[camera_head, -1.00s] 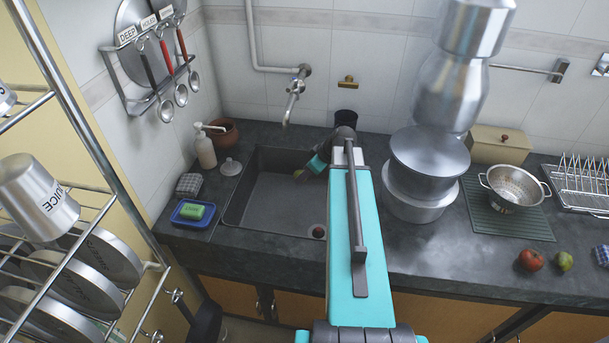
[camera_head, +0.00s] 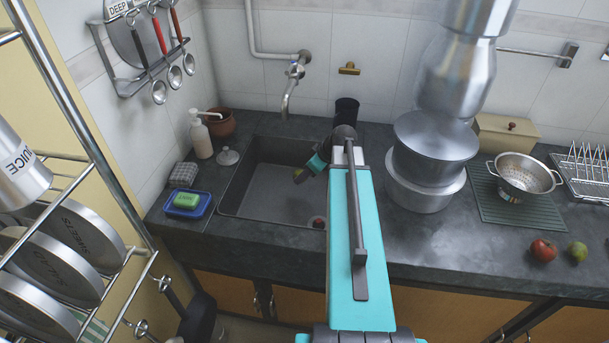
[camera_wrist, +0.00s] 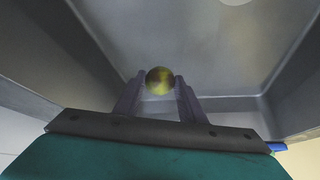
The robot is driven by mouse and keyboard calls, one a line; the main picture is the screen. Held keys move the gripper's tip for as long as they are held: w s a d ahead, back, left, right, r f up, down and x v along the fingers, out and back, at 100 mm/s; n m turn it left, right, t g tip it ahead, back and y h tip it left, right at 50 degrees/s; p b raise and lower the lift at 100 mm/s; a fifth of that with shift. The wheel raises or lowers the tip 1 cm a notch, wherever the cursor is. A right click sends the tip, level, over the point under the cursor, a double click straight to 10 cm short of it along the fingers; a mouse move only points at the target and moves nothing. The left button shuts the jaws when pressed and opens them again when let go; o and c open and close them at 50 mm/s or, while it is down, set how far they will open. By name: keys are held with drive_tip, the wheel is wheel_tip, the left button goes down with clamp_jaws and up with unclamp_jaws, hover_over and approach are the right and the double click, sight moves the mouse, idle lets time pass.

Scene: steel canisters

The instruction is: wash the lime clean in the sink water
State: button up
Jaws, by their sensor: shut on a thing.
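My gripper (camera_wrist: 159,92) is shut on a lime (camera_wrist: 159,80), which sits between the two fingertips in the wrist view. The lime is yellow-green with brownish dark patches. The sink (camera_head: 237,185) is a dark grey rectangular basin set in the counter. In the head view my gripper (camera_head: 299,175) reaches over the right part of the basin, and my arm hides the sink's right side. The grey basin walls surround the lime in the wrist view. I cannot tell the water level or whether the lime touches water.
The tap (camera_head: 291,85) hangs over the back of the sink. A blue tray with a green sponge (camera_head: 187,200) and a soap bottle (camera_head: 201,135) stand left. A large pot (camera_head: 425,185), a colander (camera_head: 525,176), a tomato (camera_head: 543,250) and a green fruit (camera_head: 578,252) are right.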

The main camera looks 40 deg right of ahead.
drive_tip(key=shift+f+b, duration=3.8)
drive_tip(key=shift+b, duration=1.05)
drive_tip(key=shift+r, duration=0.15)
wheel_tip(320, 180, up, 21)
drive_tip(key=p, duration=2.7)
drive_tip(key=shift+p, duration=0.4)
